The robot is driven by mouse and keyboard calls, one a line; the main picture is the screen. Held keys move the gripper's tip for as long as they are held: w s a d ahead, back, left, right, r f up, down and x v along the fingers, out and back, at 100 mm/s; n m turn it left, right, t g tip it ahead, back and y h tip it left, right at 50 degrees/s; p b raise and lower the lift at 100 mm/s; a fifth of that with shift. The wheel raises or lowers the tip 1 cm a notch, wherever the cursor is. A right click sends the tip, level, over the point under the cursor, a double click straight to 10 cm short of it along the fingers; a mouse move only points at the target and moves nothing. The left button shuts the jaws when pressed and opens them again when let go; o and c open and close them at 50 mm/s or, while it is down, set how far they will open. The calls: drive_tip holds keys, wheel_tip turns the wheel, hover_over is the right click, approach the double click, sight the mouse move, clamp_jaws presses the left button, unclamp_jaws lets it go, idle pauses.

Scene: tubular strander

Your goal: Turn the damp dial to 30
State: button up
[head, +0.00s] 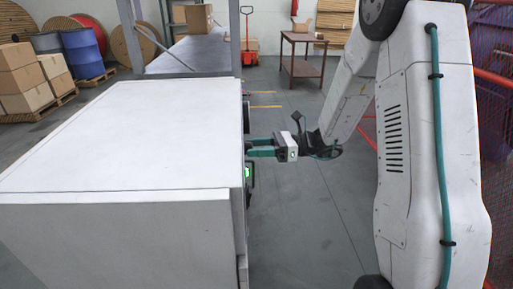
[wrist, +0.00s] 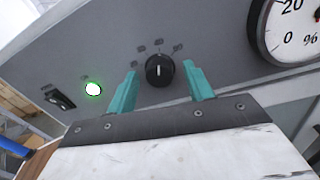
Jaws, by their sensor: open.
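The dial (wrist: 159,70) is a round black knob with a white pointer line on a light grey panel in the wrist view. Small marks sit around its upper side, too small to read. My gripper (wrist: 160,88) is open, with one teal finger to the left of the dial and one to the right. I see gaps between the dial and both fingers. In the head view my gripper (head: 254,147) points at the side of the white cabinet (head: 110,140), and the dial is hidden there.
A round gauge (wrist: 290,28) with a percent scale is right of the dial. A lit green button (wrist: 93,88) and a black switch (wrist: 60,99) are to the left. In the head view, a wooden table (head: 305,55) and a red pallet jack (head: 249,45) stand beyond open floor.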

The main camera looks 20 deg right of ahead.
drive_tip(key=c, duration=1)
drive_tip(key=shift+n, duration=0.3)
drive_tip(key=shift+r+n, duration=0.1)
drive_tip(key=shift+n, duration=3.4)
drive_tip(key=o, duration=1)
